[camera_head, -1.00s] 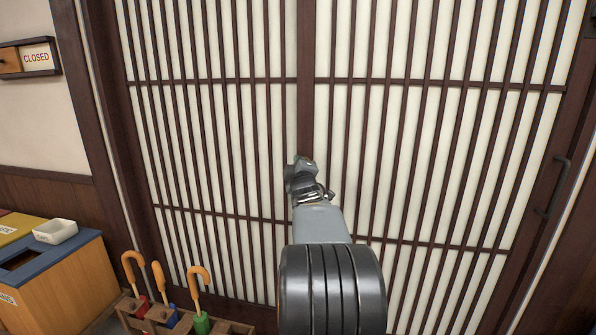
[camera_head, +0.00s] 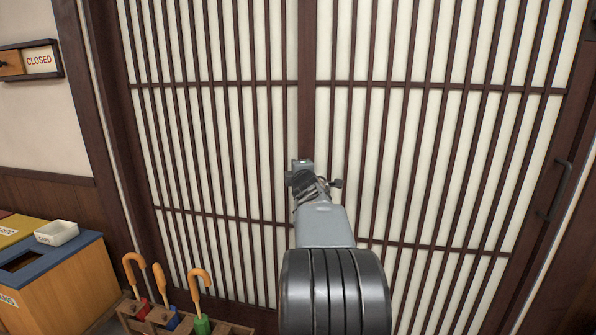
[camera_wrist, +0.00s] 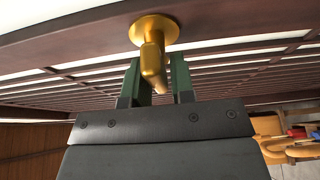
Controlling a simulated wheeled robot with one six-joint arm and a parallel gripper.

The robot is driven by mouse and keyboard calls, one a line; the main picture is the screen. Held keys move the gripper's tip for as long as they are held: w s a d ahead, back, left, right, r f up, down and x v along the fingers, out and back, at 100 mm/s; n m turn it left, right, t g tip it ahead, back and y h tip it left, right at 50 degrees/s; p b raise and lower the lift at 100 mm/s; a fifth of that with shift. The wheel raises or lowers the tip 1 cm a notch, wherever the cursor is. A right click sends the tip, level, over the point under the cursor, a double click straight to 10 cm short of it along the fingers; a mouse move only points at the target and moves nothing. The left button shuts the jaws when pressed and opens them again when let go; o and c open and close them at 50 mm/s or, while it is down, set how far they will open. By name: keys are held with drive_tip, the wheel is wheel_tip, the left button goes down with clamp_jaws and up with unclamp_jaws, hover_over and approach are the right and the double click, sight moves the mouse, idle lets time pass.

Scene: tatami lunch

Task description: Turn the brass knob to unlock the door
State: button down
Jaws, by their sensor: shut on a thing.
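The brass knob (camera_wrist: 153,60) shows in the wrist view, with a round plate against a dark wooden post of the door and a narrow grip standing out from it. My gripper (camera_wrist: 156,74) has its two green fingers on either side of the grip and is shut on it. In the head view my gripper (camera_head: 303,172) is at the middle post of the slatted door (camera_head: 306,60), and my arm hides the knob. The two door panels meet at this post and show no visible gap.
A "CLOSED" sign (camera_head: 40,60) hangs on the left wall. A wooden bin (camera_head: 60,272) with a small white tray (camera_head: 57,232) and an umbrella stand (camera_head: 232,325) with several umbrellas are at lower left. A dark handle (camera_head: 560,190) is on the right.

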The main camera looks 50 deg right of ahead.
drive_tip(key=c, duration=1.1)
unclamp_jaws()
drive_tip(key=shift+c, duration=0.2)
drive_tip(key=p+v, duration=0.1)
drive_tip(key=v, duration=1.2)
drive_tip(key=shift+s+a, duration=0.2)
drive_tip(key=shift+s, duration=0.2)
